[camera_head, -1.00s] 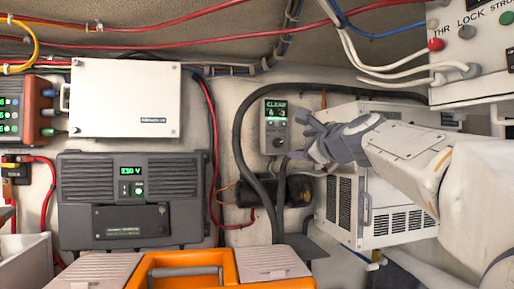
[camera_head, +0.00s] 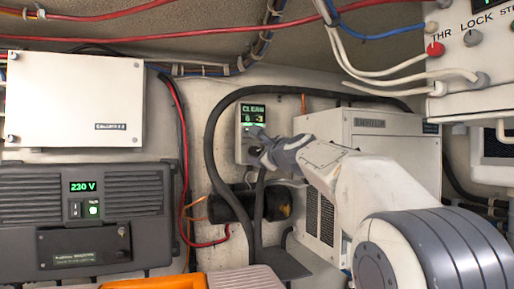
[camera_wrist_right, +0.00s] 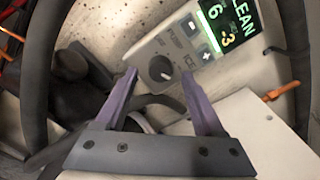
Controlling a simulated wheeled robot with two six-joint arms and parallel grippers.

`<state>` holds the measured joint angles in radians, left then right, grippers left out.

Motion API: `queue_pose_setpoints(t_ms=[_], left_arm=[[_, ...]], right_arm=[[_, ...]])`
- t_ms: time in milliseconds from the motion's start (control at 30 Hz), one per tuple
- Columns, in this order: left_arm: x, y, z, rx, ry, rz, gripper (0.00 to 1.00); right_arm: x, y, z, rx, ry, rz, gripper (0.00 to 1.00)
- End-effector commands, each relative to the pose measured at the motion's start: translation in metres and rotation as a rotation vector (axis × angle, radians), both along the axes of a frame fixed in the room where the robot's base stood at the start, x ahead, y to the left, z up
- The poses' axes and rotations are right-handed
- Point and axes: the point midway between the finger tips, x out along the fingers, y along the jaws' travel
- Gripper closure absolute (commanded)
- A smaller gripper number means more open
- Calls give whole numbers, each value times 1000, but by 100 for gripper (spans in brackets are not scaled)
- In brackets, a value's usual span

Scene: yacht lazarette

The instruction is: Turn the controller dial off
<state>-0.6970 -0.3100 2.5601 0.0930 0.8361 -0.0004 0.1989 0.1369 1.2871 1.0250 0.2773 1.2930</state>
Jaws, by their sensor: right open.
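The controller (camera_head: 253,116) is a pale box on the back wall with a green-lit display reading CLEAN. In the right wrist view, the controller panel (camera_wrist_right: 143,57) is tilted, with a dark round dial (camera_wrist_right: 161,68) below two buttons. A light mark shows on the dial's lower right, and a label ending in ICE is beside it. My right gripper (camera_head: 260,148) is in front of the controller's lower part and hides the dial in the head view. In the right wrist view, my open right gripper (camera_wrist_right: 159,77) has its fingertips on either side of the dial; contact cannot be told. My left gripper is out of view.
A thick black hose (camera_head: 212,150) loops around the controller. A white vented box (camera_head: 370,125) stands right of it, close to my arm. A grey 230 V unit (camera_head: 80,215) and a white box (camera_head: 75,100) are at left. A switch panel (camera_head: 475,70) overhangs at upper right.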

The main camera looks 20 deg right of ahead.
Motion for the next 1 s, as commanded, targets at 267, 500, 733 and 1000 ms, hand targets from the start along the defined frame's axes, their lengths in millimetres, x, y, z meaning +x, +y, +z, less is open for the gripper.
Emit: queue_pose_setpoints(t_ms=[267,500,733,1000], left_arm=[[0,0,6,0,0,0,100],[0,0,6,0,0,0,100],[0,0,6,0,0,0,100],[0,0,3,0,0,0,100]], right_arm=[[15,-1,0,-1,1,-1,30],[14,-2,0,-1,0,-3,49],[14,-7,-1,1,0,-5,100],[14,-4,-1,-43,-1,-6,100]])
